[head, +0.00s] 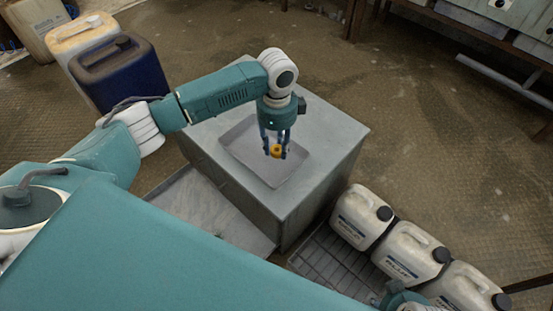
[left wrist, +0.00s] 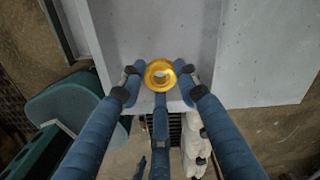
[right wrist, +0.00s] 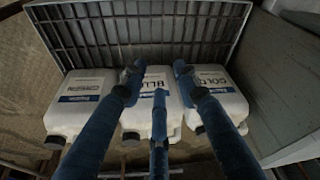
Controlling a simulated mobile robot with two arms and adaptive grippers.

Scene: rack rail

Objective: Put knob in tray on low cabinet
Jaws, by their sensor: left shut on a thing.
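The knob (head: 277,151) is a small yellow-orange ring, and it also shows in the left wrist view (left wrist: 161,74). My left gripper (head: 275,154) is shut on it and points down over the tray (head: 240,153). The tray is shallow and grey and sits on top of the low grey cabinet (head: 335,133). The knob appears held above the tray floor; the exact gap is hard to judge. My right gripper (right wrist: 158,78) has its fingers apart with nothing between them, above white canisters on the floor.
White canisters (head: 410,257) stand in a row right of the cabinet, next to a floor grate (head: 332,262). A dark blue canister (head: 121,77) and pale ones stand at the back left. A bench (head: 480,22) is at the back right. Open floor lies behind the cabinet.

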